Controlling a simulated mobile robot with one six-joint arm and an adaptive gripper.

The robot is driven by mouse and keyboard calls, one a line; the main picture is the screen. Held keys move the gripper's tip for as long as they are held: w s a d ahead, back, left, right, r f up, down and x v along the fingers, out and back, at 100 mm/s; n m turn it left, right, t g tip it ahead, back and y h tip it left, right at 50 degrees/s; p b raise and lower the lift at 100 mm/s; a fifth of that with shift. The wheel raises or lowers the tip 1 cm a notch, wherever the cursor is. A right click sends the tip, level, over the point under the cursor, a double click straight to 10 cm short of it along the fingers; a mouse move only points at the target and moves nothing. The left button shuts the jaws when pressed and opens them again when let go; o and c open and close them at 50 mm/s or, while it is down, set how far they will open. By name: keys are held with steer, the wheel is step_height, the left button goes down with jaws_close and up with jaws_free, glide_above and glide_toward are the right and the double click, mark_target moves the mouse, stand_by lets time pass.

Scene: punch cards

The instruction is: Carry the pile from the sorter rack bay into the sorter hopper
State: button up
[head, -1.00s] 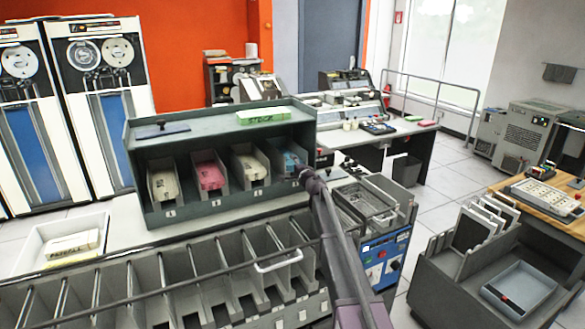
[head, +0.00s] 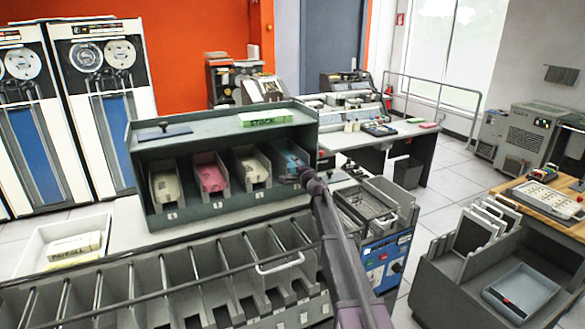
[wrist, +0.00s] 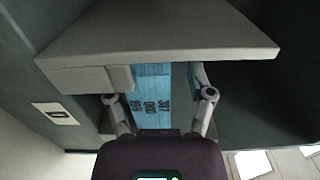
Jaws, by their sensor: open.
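The sorter rack (head: 230,133) stands in the middle with several open bays, holding cream (head: 165,186), pink (head: 210,177), cream (head: 250,167) and blue piles. The blue pile (head: 289,160) is in the rightmost bay. My gripper (head: 307,176) is at the mouth of that bay. In the wrist view my gripper (wrist: 160,88) is open, with one finger on each side of the printed blue pile (wrist: 153,100); I cannot tell whether they touch it. The likely sorter hopper is the metal-framed top (head: 368,205) of the blue-panelled machine, right of the rack.
A row of grey pockets (head: 210,270) runs along the front. A white tray (head: 40,250) with a cream pile is at left. A green block (head: 265,118) and dark lid (head: 165,132) lie on the rack. A grey cart (head: 450,290) stands at right.

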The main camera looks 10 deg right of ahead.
steer(key=shift+r+p, duration=0.5)
steer(key=shift+r, duration=0.1)
steer(key=shift+s+r+p, duration=0.15)
steer(key=shift+r+p, duration=0.35)
stand_by(0.9)
steer(key=shift+s+d, duration=0.1)
steer(key=shift+s, duration=0.05)
steer(key=v, duration=0.7)
stand_by(1.3)
steer(key=shift+r+g+p, duration=0.15)
steer(key=shift+g+p, duration=0.15)
steer(key=shift+p, duration=0.35)
steer(key=shift+g, duration=0.3)
stand_by(0.3)
jaws_close()
